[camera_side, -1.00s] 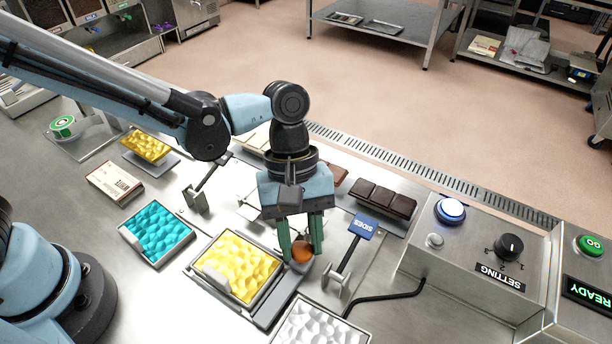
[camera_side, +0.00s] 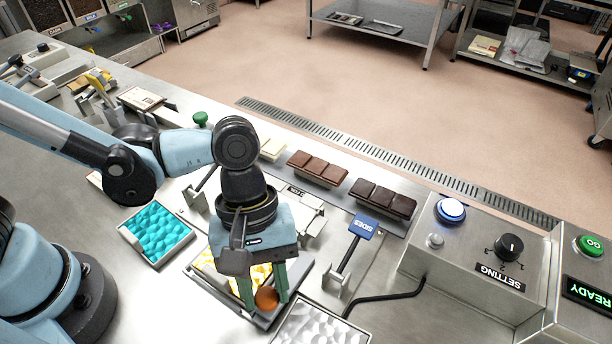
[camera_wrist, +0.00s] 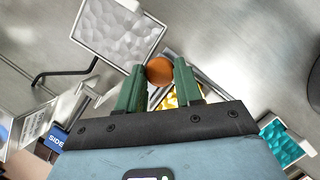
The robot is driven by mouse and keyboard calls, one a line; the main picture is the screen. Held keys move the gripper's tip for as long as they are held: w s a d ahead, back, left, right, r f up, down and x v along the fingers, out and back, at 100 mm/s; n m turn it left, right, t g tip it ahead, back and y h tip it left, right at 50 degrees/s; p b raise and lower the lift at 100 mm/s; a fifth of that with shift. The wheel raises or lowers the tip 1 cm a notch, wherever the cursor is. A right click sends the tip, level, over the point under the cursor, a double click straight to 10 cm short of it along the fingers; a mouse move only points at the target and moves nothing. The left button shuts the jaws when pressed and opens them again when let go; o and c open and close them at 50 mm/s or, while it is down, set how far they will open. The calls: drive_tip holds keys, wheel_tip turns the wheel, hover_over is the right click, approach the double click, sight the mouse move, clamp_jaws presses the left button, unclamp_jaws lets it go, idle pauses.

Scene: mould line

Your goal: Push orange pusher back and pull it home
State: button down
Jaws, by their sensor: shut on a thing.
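The orange pusher's round knob (camera_side: 266,298) sits between the green fingertips of my gripper (camera_side: 263,296) in the side view. My gripper is shut on it. The orange knob also shows in the wrist view (camera_wrist: 160,71), between the two green fingers (camera_wrist: 160,78). Below my gripper lies a tray with a yellow mould (camera_side: 208,264), mostly hidden by my gripper. The rest of the pusher under the knob is hidden.
A white mould (camera_side: 312,325) lies close to the right of my gripper, a teal mould (camera_side: 156,233) to the left. A blue SIDES lever (camera_side: 363,227) and a control box (camera_side: 455,252) stand to the right. Chocolate bars (camera_side: 383,197) lie behind.

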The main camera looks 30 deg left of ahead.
drive_tip(key=c, duration=0.8)
unclamp_jaws()
drive_tip(key=shift+s, duration=0.25)
drive_tip(key=shift+o, duration=0.2)
drive_tip(key=v, duration=1.2)
drive_tip(key=shift+w, duration=0.15)
